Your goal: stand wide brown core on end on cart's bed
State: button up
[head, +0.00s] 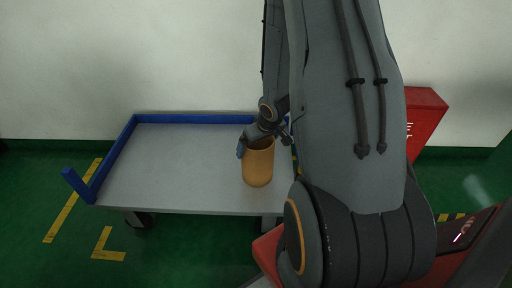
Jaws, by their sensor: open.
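The wide brown core (258,168) stands upright on the grey bed of the cart (180,165), near the bed's right part. Its open top faces up. My gripper (257,146) is at the core's upper rim and is open. One finger shows at the rim's left side; the other is hard to make out. Whether a finger touches the core cannot be told. My arm hides the right end of the cart.
A blue rail (190,119) runs along the bed's back and left edges, with a short blue post at the front left. A red box (425,115) stands behind my arm at the right. The bed's left and middle are clear. Yellow lines mark the green floor.

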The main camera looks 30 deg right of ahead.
jog(key=s+a+r+h+p, duration=0.1)
jog(key=s+a+r+p, duration=0.1)
jog(key=r, duration=0.6)
jog(key=s+a+r+p, duration=0.2)
jog(key=a+r+p, duration=0.1)
jog(key=r, duration=0.5)
jog(key=s+a+r+n+g, duration=0.1)
jog(key=s+a+r+g, duration=0.1)
jog(key=s+a+r, duration=0.6)
jog(key=s+a+r+n+g+y, duration=0.1)
jog(key=s+a+r+g, duration=0.1)
jog(key=s+a+r, duration=0.6)
jog(key=s+a, duration=0.2)
jog(key=a, duration=0.4)
jog(key=shift+s+a+n+g+y, duration=0.15)
jog(key=shift+s+n+g+y, duration=0.15)
jog(key=shift+n, duration=0.1)
jog(key=shift+r, duration=0.15)
jog(key=d+r+m+p, duration=0.2)
jog(key=d+r+p, duration=0.7)
jog(key=p, duration=0.8)
jog(key=shift+r+m, duration=0.2)
jog(key=shift+m, duration=0.2)
